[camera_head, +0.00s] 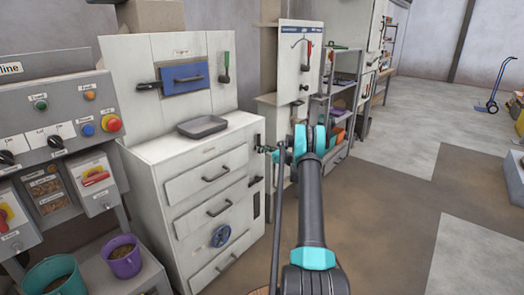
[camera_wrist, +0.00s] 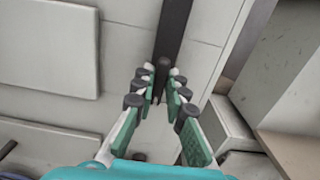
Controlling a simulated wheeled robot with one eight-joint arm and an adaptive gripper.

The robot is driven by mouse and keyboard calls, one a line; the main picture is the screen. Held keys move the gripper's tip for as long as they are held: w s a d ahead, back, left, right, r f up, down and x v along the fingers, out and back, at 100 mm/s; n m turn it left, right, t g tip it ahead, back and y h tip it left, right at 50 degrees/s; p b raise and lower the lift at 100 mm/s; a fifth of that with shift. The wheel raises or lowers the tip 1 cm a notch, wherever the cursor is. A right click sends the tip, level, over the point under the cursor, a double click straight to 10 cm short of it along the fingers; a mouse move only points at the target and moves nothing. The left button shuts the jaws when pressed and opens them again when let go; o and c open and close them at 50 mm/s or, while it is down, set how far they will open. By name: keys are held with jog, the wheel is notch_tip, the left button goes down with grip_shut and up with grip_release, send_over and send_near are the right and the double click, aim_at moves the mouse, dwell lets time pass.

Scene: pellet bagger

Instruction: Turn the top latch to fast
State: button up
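My gripper (camera_head: 268,149) is at the upper right front edge of the white drawer cabinet (camera_head: 150,160). In the wrist view, its green-padded fingers (camera_wrist: 162,78) stand apart, one on each side of a dark rounded knob end (camera_wrist: 162,63). The knob sits at the lower end of a dark upright bar (camera_wrist: 173,30) on a pale panel. I cannot tell whether the fingers touch it. This dark part looks like the top latch; in the head view my gripper largely hides it. A dark upright piece (camera_head: 256,205) shows lower on the same edge. No "fast" mark is readable.
A grey tray (camera_head: 203,126) lies on the cabinet top. A button console (camera_head: 60,115) stands left, with a purple bucket (camera_head: 123,258) below.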

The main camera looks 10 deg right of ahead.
grip_shut()
jog(key=shift+n, duration=0.4)
jog(key=shift+s+a+f+n, duration=0.1)
jog(key=shift+n, duration=2.75)
jog(key=shift+s+a+f+n, duration=0.1)
jog(key=shift+f+n, duration=0.05)
jog(key=shift+n, duration=2.65)
jog(key=shift+s+f+n, duration=0.1)
jog(key=shift+n, duration=2.75)
jog(key=o, duration=0.6)
grip_release()
jog(key=shift+w, duration=0.1)
